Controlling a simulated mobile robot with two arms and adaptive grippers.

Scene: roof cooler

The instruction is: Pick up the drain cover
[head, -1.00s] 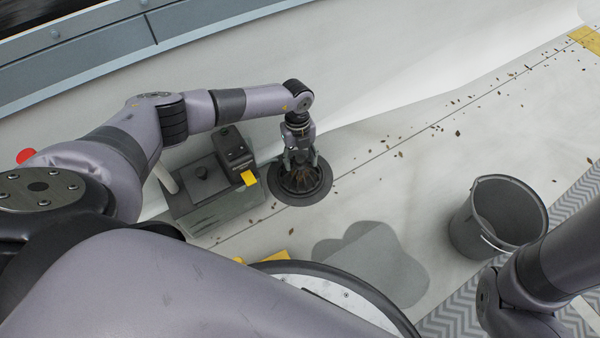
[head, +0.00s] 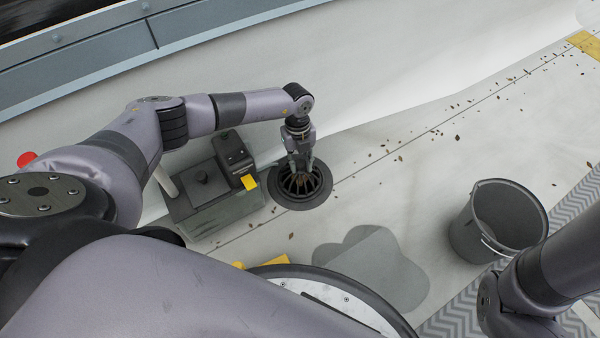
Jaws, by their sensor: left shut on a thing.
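The dark, ribbed drain cover (head: 288,184) sits in the round drain (head: 317,197) in the pale roof floor. My left gripper (head: 301,170) points straight down over the cover, with its fingers shut on the cover's top. The cover looks seated in the drain ring, and its upper middle is partly hidden by the fingers. Part of my right arm shows at the lower right, but its gripper is out of view.
A grey box (head: 222,208) with a dark device and yellow tag stands just left of the drain. A grey bucket (head: 470,232) stands at the right. Dry leaves lie along the floor seam. A damp patch (head: 375,265) is in front. A parapet runs behind.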

